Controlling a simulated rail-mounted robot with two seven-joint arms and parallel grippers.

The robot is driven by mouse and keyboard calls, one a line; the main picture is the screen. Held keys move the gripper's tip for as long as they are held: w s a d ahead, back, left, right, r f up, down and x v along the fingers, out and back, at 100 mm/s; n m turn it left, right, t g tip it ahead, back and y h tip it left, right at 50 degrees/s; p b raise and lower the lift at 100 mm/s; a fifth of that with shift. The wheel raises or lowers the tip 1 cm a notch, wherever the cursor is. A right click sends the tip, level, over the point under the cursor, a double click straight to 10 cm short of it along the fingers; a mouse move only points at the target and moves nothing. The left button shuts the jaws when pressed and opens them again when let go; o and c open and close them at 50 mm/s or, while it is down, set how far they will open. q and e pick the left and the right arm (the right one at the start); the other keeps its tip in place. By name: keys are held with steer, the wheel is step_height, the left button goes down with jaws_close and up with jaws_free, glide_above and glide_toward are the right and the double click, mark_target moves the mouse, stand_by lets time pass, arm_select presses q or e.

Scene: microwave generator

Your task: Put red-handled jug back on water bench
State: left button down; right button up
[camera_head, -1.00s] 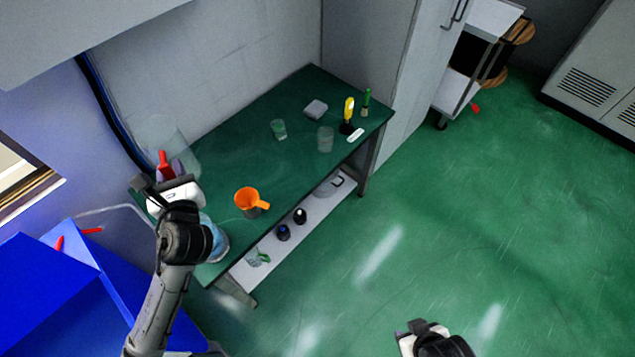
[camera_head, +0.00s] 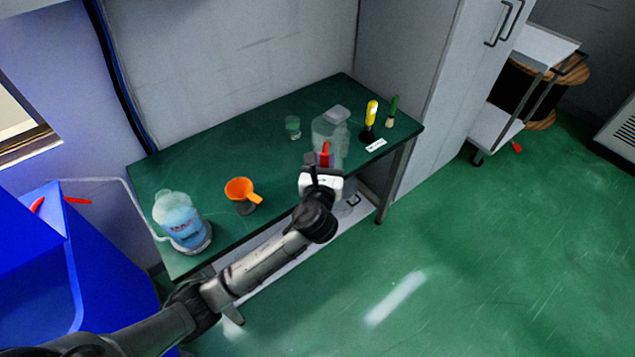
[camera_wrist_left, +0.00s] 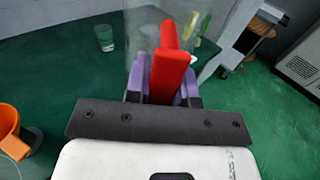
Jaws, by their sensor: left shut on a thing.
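The jug (camera_head: 329,132) is clear, with a red handle (camera_head: 325,153), and appears upright over the right part of the green-topped bench (camera_head: 260,133). My left gripper (camera_head: 322,166) is shut on the red handle. In the left wrist view, the purple fingers (camera_wrist_left: 163,92) grip both sides of the red handle (camera_wrist_left: 171,67), with the faint clear jug wall beyond it. I cannot tell whether the jug's base touches the bench top. My right gripper is out of view.
An orange funnel (camera_head: 240,190) and a blue water bottle (camera_head: 180,221) stand on the left of the bench.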

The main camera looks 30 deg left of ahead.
arm_select(q)
steer(key=shift+a+f+b, duration=3.45)
steer(key=shift+a+f, duration=2.15)
steer(key=shift+f, duration=0.1)
steer(key=c, duration=1)
jaws_free()
